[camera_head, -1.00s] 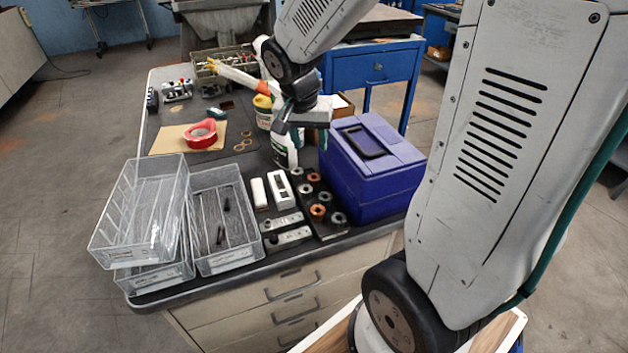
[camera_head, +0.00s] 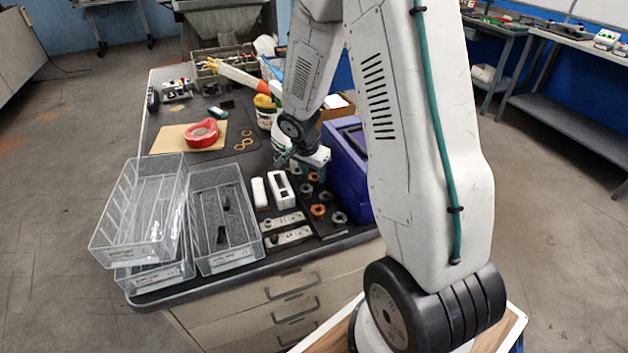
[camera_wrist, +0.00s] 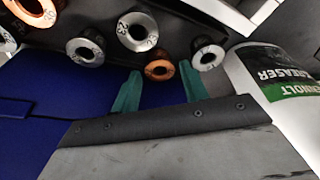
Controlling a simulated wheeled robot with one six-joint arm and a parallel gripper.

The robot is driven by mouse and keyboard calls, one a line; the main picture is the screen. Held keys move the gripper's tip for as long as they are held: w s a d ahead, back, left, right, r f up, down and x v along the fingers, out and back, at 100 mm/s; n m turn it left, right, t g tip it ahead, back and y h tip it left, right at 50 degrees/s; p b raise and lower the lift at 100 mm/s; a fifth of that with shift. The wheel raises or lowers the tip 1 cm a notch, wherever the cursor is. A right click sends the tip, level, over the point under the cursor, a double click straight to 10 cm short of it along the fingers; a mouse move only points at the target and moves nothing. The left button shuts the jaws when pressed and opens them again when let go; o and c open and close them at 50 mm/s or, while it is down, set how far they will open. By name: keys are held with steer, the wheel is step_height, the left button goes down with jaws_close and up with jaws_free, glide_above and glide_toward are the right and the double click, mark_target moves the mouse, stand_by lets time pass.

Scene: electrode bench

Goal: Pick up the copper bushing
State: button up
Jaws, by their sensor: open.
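My gripper (camera_wrist: 158,86) is open and empty in the wrist view, its two teal fingertips spread. A small copper bushing (camera_wrist: 168,73) lies just beyond the gap between the tips, apart from them. Another copper-coloured bushing (camera_wrist: 46,16) is at the upper left. Steel bushings (camera_wrist: 137,43) with number marks stand around them. In the head view, one copper bushing (camera_head: 318,212) sits near the front of the dark tray and another (camera_head: 313,177) farther back, close under my gripper. The fingertips are hard to make out there.
The blue-purple box (camera_head: 351,185) stands right beside the bushings. In the wrist view a white and green degreaser bottle (camera_wrist: 268,75) is close to the right fingertip. White blocks (camera_head: 279,188) and clear bins (camera_head: 222,205) are to the left.

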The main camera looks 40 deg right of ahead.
mark_target(313, 185)
steer(key=shift+d+f, duration=0.15)
steer(key=shift+f, duration=0.45)
steer(key=shift+w, duration=0.1)
steer(key=c, duration=0.8)
steer(key=shift+o, duration=0.2)
steer(key=shift+r, duration=0.15)
step_height(313, 185, up, 18)
